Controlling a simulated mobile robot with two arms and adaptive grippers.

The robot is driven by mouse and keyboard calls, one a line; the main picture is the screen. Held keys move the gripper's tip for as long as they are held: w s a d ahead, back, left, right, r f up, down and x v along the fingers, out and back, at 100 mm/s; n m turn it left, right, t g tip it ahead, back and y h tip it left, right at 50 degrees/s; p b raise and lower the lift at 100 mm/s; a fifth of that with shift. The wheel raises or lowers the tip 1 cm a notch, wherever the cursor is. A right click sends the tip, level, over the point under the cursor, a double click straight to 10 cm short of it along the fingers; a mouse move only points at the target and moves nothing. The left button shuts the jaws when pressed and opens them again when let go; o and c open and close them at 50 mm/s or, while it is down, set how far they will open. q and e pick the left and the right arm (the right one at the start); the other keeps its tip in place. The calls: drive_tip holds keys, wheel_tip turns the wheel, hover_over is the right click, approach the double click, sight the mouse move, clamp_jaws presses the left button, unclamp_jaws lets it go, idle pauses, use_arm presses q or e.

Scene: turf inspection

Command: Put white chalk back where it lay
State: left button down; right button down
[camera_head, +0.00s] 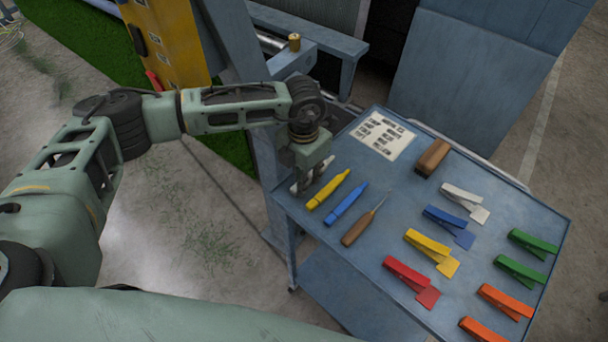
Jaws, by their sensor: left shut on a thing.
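My left gripper (308,183) points down over the left edge of the blue table (385,188). It is shut on the white chalk (324,165), which shows only in part beside and behind the fingers. The chalk is at or just above the table top; I cannot tell whether it touches. It is left of the yellow chalk (328,190) and roughly in line with it. My right gripper is not in view.
Right of the yellow chalk lie a blue chalk (346,204) and a wooden-handled pointed tool (364,221). A printed sheet (382,134), a brown block (433,157) and several coloured clips (430,250) lie farther right. A blue frame (247,50) stands behind the gripper.

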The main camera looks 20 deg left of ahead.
use_arm(q)
drive_tip(key=shift+f, duration=0.15)
drive_tip(key=c, duration=1.7)
unclamp_jaws()
drive_tip(key=shift+o, duration=0.2)
drive_tip(key=shift+r+p, duration=0.3)
drive_tip(key=shift+r, duration=0.25)
wheel_tip(320, 180, up, 11)
drive_tip(key=p, duration=0.5)
drive_tip(key=shift+r, duration=0.2)
